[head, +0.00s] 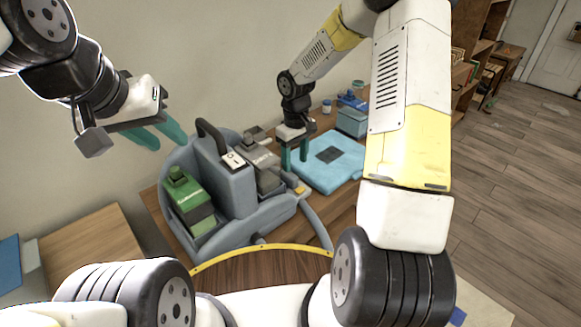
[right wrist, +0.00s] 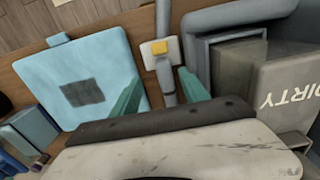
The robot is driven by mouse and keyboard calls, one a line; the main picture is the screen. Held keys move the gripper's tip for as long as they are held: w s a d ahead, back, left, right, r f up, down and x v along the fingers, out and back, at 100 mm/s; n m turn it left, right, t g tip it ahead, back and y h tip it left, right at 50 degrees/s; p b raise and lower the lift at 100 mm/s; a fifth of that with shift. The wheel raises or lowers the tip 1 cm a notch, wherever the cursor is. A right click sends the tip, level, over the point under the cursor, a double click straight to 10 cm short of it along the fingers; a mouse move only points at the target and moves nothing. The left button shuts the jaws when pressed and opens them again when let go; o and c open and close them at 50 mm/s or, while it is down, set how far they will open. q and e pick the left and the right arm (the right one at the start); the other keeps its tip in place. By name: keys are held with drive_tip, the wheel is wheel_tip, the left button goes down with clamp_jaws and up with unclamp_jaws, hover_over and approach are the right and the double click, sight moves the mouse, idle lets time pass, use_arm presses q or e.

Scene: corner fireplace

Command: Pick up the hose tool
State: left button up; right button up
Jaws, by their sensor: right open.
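The hose tool (right wrist: 162,52) is a grey tube with a yellow button on a pale block. In the right wrist view it lies across the gap between my right gripper's fingertips (right wrist: 160,88), with space on both sides. In the head view my right gripper (head: 295,164) points down, open, at the right side of the grey carpet-cleaner machine (head: 212,172); the yellow button (head: 299,190) shows just below it. The grey hose (head: 318,226) curves down from there. My left gripper (head: 168,142) is open and empty, up by the wall, left of the machine.
The machine holds a green bottle (head: 190,202) and a grey tank marked DIRTY (right wrist: 285,92).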

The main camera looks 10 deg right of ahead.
sight(293, 176)
drive_tip(key=f, duration=0.8)
drive_tip(key=shift+a, duration=0.35)
clamp_jaws()
